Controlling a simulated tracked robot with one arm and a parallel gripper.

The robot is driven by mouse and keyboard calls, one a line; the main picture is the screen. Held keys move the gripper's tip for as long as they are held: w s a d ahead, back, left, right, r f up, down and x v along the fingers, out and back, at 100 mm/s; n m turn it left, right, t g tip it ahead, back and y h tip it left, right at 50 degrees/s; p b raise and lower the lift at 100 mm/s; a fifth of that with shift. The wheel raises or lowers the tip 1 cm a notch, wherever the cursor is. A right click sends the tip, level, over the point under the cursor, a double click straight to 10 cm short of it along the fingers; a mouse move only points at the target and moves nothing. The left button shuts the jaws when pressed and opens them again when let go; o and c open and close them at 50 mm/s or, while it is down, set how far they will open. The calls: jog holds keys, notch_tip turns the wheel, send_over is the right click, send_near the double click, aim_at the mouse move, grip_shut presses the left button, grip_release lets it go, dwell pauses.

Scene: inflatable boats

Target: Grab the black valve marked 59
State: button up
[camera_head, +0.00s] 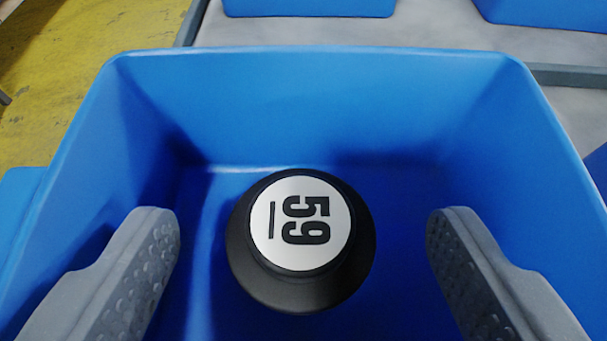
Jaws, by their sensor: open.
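The black valve (300,290) is round, with a white disc on top that reads 59 with a line beside the number. It sits in a blue bin (315,62), near the middle of the floor. My gripper (303,228) is open. Its two grey, dimpled fingers stand apart at the left and right of the valve, with a gap on each side and no contact visible. How far the fingertips are above the bin floor I cannot tell.
The bin's walls rise on the left, right and far side around the valve. Other blue bins (308,7) stand on a grey surface (440,32) beyond it. A worn yellow floor (80,70) shows at the upper left.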

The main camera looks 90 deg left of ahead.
jog(key=shift+a+f, duration=0.15)
jog(key=shift+a, duration=0.1)
jog(key=c, duration=1.1)
